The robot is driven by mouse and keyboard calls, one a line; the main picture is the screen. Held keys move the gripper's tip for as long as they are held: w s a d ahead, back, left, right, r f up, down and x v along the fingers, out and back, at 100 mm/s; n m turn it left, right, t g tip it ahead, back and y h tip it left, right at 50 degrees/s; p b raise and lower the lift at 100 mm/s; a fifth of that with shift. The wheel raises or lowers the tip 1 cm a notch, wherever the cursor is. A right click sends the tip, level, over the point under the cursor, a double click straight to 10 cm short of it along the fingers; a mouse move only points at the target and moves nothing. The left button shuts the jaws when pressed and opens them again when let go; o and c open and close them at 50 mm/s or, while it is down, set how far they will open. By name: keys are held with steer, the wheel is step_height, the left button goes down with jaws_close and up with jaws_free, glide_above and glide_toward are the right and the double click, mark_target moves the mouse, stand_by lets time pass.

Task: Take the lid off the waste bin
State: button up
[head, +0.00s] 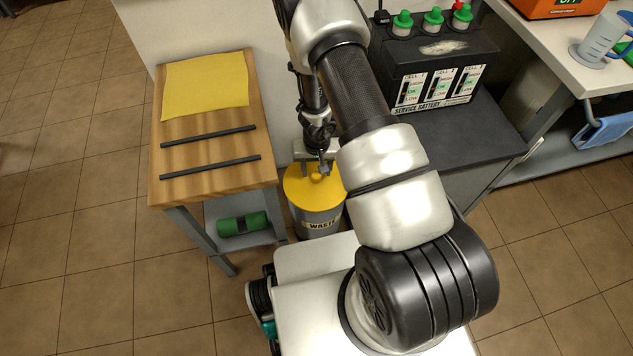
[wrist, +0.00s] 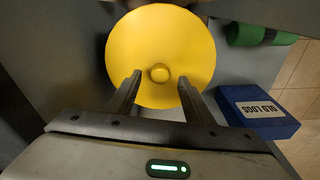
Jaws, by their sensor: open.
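The waste bin (head: 318,222) is a grey cylinder with a "WASTE" label, standing on the floor between the wooden-topped table and the black battery bench. Its round yellow lid (head: 297,185) sits on top and has a small round knob in the middle; the lid also shows in the wrist view (wrist: 160,35), with the knob (wrist: 160,73) near its centre. My gripper (head: 318,172) is over the lid, pointing down. In the wrist view its two fingers (wrist: 160,88) are apart, one on each side of the knob, with nothing between them clearly touched. I cannot tell the exact height of the fingertips.
The wooden table (head: 215,180) stands close on the left, with a yellow sheet (head: 206,84) and two dark bars on it. A green roll (head: 243,224) lies on its lower shelf. A blue box (wrist: 257,110) shows in the wrist view. The service battery (head: 435,70) stands on the right.

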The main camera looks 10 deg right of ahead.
mark_target(317, 176)
steer(key=f, duration=0.2)
steer(key=shift+w+f+b, duration=0.25)
steer(key=shift+f+b, duration=0.1)
jaws_close()
step_height(317, 176, up, 10)
steer(key=p, duration=0.4)
